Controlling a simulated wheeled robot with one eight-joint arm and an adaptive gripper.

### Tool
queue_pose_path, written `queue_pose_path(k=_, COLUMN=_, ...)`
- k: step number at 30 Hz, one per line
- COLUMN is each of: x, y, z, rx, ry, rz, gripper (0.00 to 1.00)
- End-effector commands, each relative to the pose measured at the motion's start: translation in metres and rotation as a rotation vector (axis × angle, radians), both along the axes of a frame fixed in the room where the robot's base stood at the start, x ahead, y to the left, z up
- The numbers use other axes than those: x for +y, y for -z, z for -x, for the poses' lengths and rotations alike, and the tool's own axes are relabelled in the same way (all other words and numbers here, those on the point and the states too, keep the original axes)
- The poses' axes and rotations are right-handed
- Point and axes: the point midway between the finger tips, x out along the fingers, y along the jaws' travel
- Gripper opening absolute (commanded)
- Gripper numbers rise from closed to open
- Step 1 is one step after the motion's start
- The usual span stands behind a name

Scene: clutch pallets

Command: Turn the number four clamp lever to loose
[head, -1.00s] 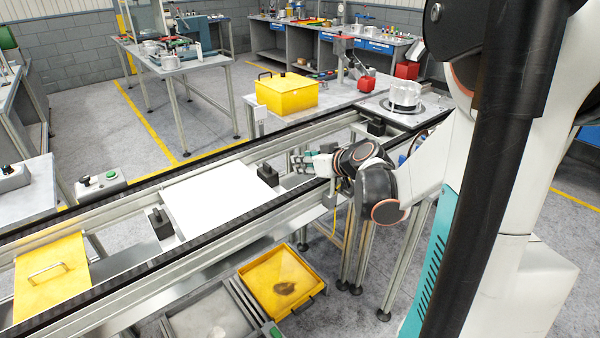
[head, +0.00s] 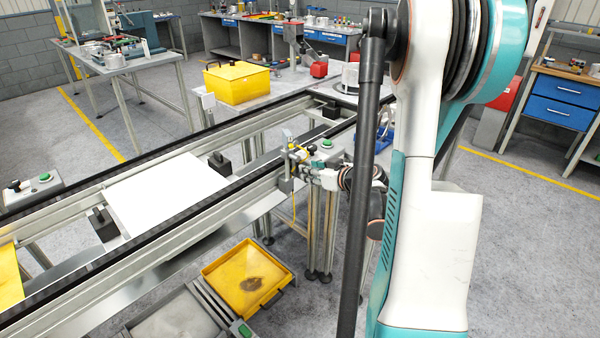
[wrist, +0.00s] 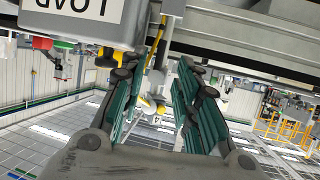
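In the wrist view a small tag marked 4 (wrist: 157,121) shows between the fingers, upside down like the other lettering. Close to it are a yellow lever-like part (wrist: 156,103) and a pale post; I take these for the number four clamp, but the lever's exact setting is too small to tell. My gripper (wrist: 158,78) is open, its two teal-padded fingers on either side of these parts, with a visible gap. In the head view my gripper (head: 303,163) is at the near rail of the conveyor, beside a bracket with yellow parts (head: 298,153); its fingers are partly hidden.
A box lettered LOAD (wrist: 75,18) is close by the left finger in the wrist view. The conveyor rail (head: 150,247) runs beside my arm, with a white plate (head: 165,192) on it. A yellow tray (head: 247,278) sits lower, at the front. Floor to the right is clear.

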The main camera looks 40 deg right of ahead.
Motion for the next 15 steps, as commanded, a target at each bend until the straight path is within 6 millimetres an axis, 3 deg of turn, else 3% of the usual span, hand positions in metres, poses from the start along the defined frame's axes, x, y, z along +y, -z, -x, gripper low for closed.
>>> queue_pose_path(k=6, x=-0.004, y=0.019, z=-0.039, rx=0.0, ry=-0.003, rz=0.001, gripper=0.29)
queue_pose_path(k=15, x=-0.007, y=0.028, z=-0.065, rx=0.0, ry=-0.001, rz=0.001, gripper=0.29)
